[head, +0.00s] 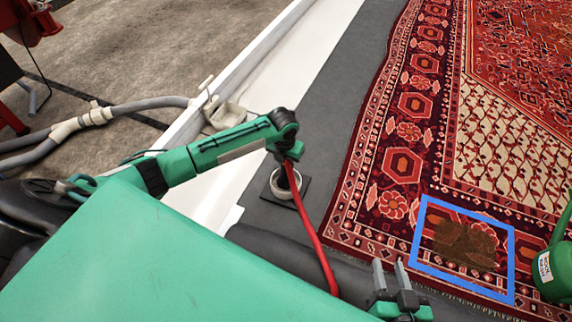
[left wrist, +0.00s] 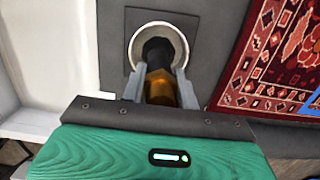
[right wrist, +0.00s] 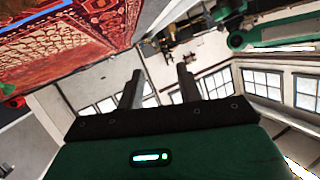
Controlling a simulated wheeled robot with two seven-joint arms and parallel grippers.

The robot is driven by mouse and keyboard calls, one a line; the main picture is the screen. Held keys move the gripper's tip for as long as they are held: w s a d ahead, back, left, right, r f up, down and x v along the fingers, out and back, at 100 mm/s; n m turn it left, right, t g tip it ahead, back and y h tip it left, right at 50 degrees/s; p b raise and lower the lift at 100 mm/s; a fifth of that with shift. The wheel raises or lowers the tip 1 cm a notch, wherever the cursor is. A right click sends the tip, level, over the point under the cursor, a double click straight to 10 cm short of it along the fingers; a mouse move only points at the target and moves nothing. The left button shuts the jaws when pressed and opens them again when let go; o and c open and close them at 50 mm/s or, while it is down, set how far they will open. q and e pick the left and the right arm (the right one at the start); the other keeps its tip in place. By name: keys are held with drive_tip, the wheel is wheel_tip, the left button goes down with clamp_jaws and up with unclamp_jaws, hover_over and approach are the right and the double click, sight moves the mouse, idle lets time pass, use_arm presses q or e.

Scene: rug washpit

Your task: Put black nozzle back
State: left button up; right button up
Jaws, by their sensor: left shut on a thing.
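The black nozzle (left wrist: 157,50), with an amber-brown part below its black end, is between the fingers of my left gripper (left wrist: 158,74), which is shut on it. The black end lines up with the opening of a round white holder (left wrist: 183,45) on a dark square plate; I cannot tell how deep it sits. In the head view the holder (head: 276,190) stands on the grey floor, and my left arm partly hides it and the nozzle. My right gripper (head: 389,268) is open and empty near the bottom edge; its spread fingers also show in the right wrist view (right wrist: 160,78).
A patterned red rug (head: 400,165) lies to the right, with a blue frame (head: 464,205) around a brown stain (head: 465,245). A green machine (head: 556,265) stands at the right edge. A white kerb (head: 235,80) and grey hoses (head: 140,106) lie at left. A red hose-like strand (head: 316,235) hangs near the holder.

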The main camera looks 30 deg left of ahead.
use_arm(q)
drive_tip(key=shift+f, duration=0.9)
use_arm(e)
drive_tip(key=shift+w+a+r+t, duration=0.1)
drive_tip(key=shift+w+r+t, duration=0.1)
drive_tip(key=shift+r+t, duration=0.3)
use_arm(q)
drive_tip(key=shift+f, duration=0.1)
drive_tip(key=o, duration=1)
